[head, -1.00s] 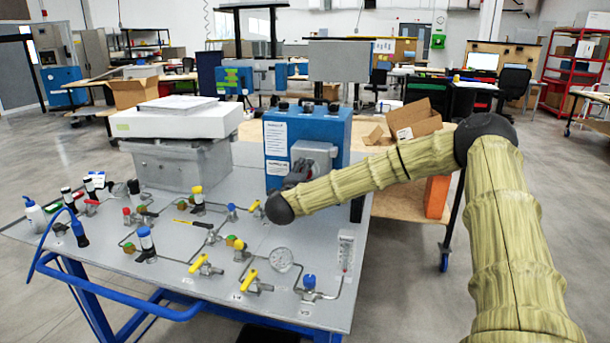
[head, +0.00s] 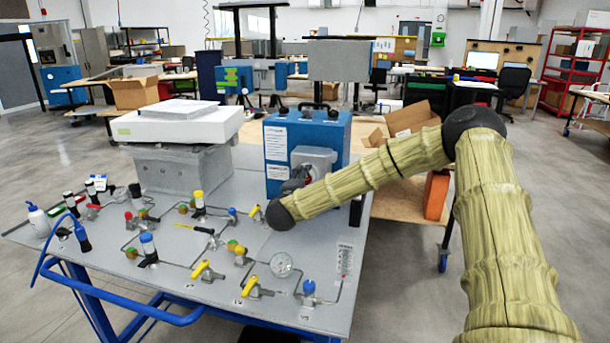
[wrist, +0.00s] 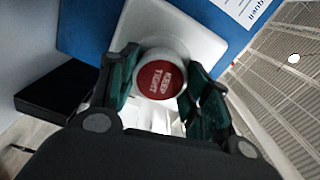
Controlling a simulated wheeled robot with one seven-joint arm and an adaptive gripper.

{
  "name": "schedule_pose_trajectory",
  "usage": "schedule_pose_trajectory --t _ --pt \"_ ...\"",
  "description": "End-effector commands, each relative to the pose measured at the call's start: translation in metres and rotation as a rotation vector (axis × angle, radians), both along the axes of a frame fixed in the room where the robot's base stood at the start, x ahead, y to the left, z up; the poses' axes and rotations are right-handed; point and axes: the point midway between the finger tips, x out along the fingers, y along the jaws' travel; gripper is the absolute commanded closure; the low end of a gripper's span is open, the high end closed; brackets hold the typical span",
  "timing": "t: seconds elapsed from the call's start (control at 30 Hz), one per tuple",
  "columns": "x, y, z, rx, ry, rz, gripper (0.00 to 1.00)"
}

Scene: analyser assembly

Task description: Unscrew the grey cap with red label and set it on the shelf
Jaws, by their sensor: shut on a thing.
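The grey cap (wrist: 143,59) with a round red label reading "KEEP TIGHT" sits in the middle of the wrist view, in front of a pale plate (wrist: 190,32) on the blue analyser (wrist: 90,25). My gripper (wrist: 162,76) is shut on the cap, with one dark green finger on each side. Whether the cap is still seated on its fitting cannot be told. In the head view my gripper (head: 294,184) is a dark shape by the front of the blue analyser (head: 327,125), partly behind my arm. The cap is not discernible there. I cannot clearly identify the shelf.
A black flat-topped block (wrist: 65,92) is at left in the wrist view. The grey bench (head: 215,292) carries several valves, tubes and a gauge (head: 281,265). A grey box with a white unit (head: 178,124) stands left of the analyser. Cardboard boxes (head: 410,118) are behind my arm.

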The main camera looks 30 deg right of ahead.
Motion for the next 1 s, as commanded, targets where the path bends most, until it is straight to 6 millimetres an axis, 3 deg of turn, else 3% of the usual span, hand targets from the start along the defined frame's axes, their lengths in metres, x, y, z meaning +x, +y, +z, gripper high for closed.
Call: schedule_pose_trajectory --t 1.0 --pt "-0.0002 0.0009 0.003 -0.401 0.47 0.001 0.79"
